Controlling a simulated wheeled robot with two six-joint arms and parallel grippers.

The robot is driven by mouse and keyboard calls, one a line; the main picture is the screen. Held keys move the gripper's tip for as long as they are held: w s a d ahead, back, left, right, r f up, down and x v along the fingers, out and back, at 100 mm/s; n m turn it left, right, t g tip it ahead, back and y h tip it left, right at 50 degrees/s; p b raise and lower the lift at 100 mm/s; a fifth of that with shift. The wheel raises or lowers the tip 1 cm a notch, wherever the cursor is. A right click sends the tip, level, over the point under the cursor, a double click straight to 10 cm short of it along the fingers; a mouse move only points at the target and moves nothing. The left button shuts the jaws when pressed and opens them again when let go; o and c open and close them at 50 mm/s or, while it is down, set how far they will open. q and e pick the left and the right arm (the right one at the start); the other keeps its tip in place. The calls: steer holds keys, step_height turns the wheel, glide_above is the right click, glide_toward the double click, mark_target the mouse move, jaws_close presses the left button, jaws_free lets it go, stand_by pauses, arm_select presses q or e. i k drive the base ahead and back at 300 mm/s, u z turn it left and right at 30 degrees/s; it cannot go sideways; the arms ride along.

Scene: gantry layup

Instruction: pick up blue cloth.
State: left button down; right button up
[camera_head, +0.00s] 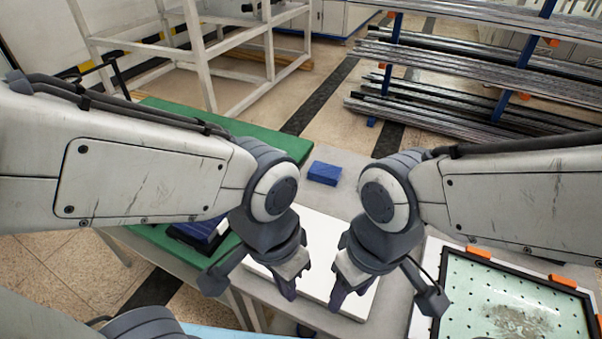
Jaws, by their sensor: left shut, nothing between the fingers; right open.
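A small folded blue cloth (324,172) lies on the grey table behind my two grippers, near the middle of the view. It is apart from both grippers. My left gripper (290,292) points down over a white board (312,222) and is shut and empty. My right gripper (338,298) points down just to its right, also over the white board, and is open and empty. A dark blue item (203,232) sits on the left, partly hidden by my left arm, so I cannot tell what it is.
A green mat (285,146) covers the table's left and back. A perforated plate in a black frame with orange clips (478,252) lies at the right. Metal bar racks (455,115) and a white frame stand behind.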

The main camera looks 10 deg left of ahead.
mark_target(322, 172)
steer(key=u, duration=0.05)
steer(key=k, duration=0.5)
steer(key=u, duration=2.1)
steer(key=i, duration=1.75)
steer(key=z, duration=2.8)
steer(key=i, duration=0.5)
